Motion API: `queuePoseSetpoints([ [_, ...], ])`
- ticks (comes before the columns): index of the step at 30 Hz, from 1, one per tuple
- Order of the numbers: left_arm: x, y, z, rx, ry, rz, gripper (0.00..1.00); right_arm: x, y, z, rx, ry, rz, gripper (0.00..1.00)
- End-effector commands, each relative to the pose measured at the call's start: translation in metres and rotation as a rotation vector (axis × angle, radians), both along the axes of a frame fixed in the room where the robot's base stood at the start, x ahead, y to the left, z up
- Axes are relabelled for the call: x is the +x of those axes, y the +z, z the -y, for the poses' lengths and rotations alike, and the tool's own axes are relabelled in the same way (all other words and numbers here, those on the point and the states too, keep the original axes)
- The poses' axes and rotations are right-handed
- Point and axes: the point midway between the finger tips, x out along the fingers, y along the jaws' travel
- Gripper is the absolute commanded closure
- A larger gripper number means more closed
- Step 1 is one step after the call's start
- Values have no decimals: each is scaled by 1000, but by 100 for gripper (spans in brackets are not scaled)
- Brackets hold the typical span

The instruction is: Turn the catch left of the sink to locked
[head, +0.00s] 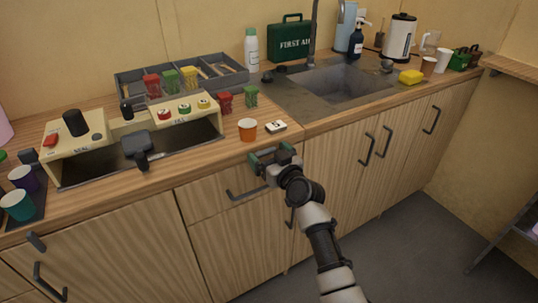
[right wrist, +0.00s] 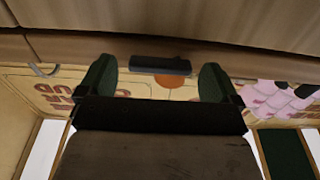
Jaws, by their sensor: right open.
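A dark grey bar, which looks like the catch (right wrist: 160,65), lies lengthwise across the gap between my right gripper's fingers in the right wrist view. In the head view my right gripper (head: 271,157) is at the top of the drawer front, left of the sink (head: 338,84) and just below the counter edge. Its green-tipped fingers are open around or close to the catch, which they largely hide there. In the right wrist view the gripper (right wrist: 158,80) shows a finger at each end of the bar; contact cannot be told. My left gripper is not in view.
A drawer handle (head: 246,193) sits just below and left of the gripper. An orange cup (head: 247,130) and a small white-and-black item (head: 276,127) stand on the counter edge above. Another dark catch-like piece (head: 36,242) is at far left. The floor (head: 390,255) is clear.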

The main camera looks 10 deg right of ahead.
Motion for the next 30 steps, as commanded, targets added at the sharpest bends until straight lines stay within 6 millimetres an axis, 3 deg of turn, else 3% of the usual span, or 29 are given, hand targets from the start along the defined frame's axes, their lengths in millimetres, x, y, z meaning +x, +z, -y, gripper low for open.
queuePoseSetpoints([
  [9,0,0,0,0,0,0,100,2,0,-1,1,0,0,6],
  [19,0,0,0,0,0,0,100,2,0,-1,1,0,-1,56],
  [30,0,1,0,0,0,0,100,2,-2,0,63,0,-24,56],
])
